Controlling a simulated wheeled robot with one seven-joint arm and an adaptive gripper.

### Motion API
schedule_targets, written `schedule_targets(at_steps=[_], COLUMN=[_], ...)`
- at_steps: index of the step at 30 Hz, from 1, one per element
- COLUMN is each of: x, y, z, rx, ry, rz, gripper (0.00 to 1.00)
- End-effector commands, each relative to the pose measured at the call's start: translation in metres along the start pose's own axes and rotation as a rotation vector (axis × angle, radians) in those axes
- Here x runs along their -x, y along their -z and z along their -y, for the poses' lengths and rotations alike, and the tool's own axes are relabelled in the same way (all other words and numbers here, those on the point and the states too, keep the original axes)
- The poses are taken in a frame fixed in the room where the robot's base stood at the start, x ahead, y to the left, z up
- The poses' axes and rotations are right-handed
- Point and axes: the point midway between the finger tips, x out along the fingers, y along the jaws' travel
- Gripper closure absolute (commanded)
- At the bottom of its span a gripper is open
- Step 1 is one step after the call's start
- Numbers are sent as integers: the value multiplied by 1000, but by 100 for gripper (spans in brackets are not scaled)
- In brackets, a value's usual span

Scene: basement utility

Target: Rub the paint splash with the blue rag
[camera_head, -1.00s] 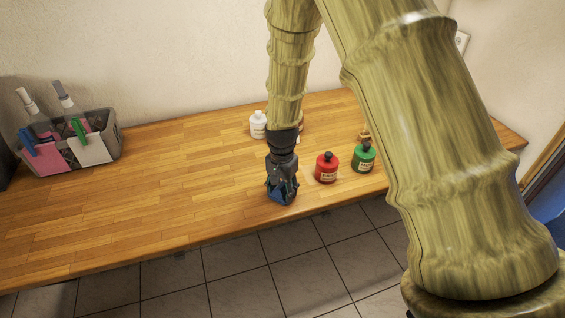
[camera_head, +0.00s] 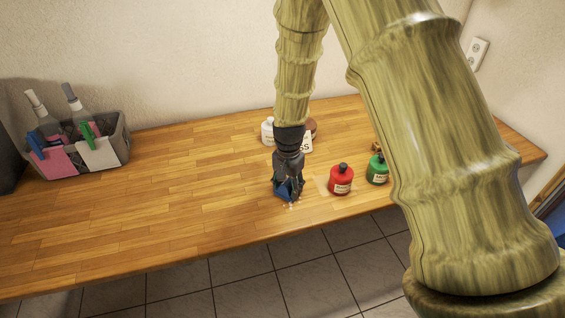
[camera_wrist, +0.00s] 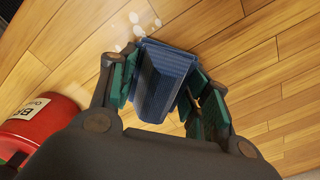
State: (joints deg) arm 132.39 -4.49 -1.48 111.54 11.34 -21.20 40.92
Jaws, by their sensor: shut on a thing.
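The blue rag (camera_wrist: 162,80) is a folded, ribbed block between my gripper's green-padded fingers in the wrist view. My gripper (camera_head: 287,192) is shut on it and points down at the wooden worktop, near its front edge. The paint splash (camera_wrist: 136,24) shows as several small white spots on the wood, just beyond the rag's far end in the wrist view. In the head view, pale specks of it (camera_head: 291,206) show at the front of the gripper. The rag covers part of the wood, so the splash's full extent is hidden. I cannot tell whether the rag touches the worktop.
A red bottle (camera_head: 341,182) and a green bottle (camera_head: 377,171) stand right of my gripper. A white bottle (camera_head: 268,132) and a partly hidden labelled item (camera_head: 306,142) stand behind it. A grey caddy (camera_head: 122,145) sits far left. The worktop (camera_head: 170,200) between is clear.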

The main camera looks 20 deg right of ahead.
Motion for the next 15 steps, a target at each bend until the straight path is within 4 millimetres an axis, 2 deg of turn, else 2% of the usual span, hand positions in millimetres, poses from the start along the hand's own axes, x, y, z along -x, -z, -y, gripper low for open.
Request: schedule_targets(at_steps=[3, 5, 15], x=[2, 19, 49], y=[1, 0, -4], z=[0, 3, 7], rx=[-1, 3, 11], ry=[-1, 2, 0], rz=[1, -2, 0], gripper=[83, 83, 83])
